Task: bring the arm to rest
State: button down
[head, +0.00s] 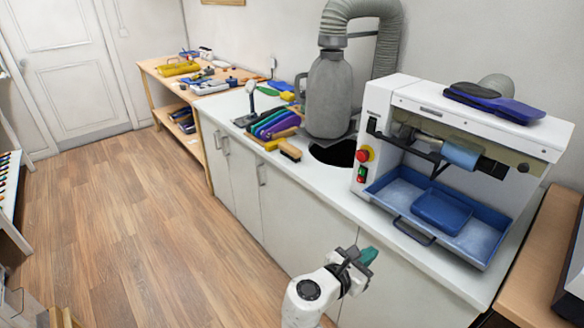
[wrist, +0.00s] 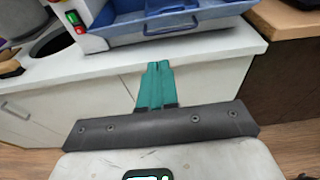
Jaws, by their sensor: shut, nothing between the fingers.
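My gripper (head: 367,256) is at the lower middle of the head view, in front of the white cabinets and below the counter's front edge. Its teal fingers are shut against each other with nothing between them. In the wrist view the fingers (wrist: 154,84) point toward the cabinet front and the counter edge. My white arm reaches up from the bottom edge of the head view. The gripper appears apart from the counter; the exact gap is hard to tell.
A white grinding machine (head: 470,118) with a blue tray (head: 475,241) stands on the white counter (head: 345,196). A grey hose and vessel (head: 330,95) stand beside it. A wooden bench (head: 150,66) is farther back. The wooden floor (head: 110,220) at left is clear.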

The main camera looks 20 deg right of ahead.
jog(key=shift+s+f, duration=0.1)
jog(key=s+d+f+m+g+y, duration=0.1)
jog(key=s+f+m+g+y, duration=0.15)
jog(key=s+f+m, duration=0.45)
jog(key=s+d+f+m+g+y, duration=0.1)
jog(key=s+d+f+m+y, duration=0.15)
jog(key=s+m+y, duration=0.4)
jog(key=s+a+m+y, duration=0.2)
jog(key=s+a+m, duration=0.2)
jog(key=s, duration=0.4)
jog(key=s+a+f+m+y, duration=0.1)
jog(key=s+a+m+y, duration=0.2)
jog(key=s+a+m, duration=0.2)
jog(key=s+g, duration=0.1)
jog(key=s, duration=0.2)
jog(key=shift+f, duration=0.15)
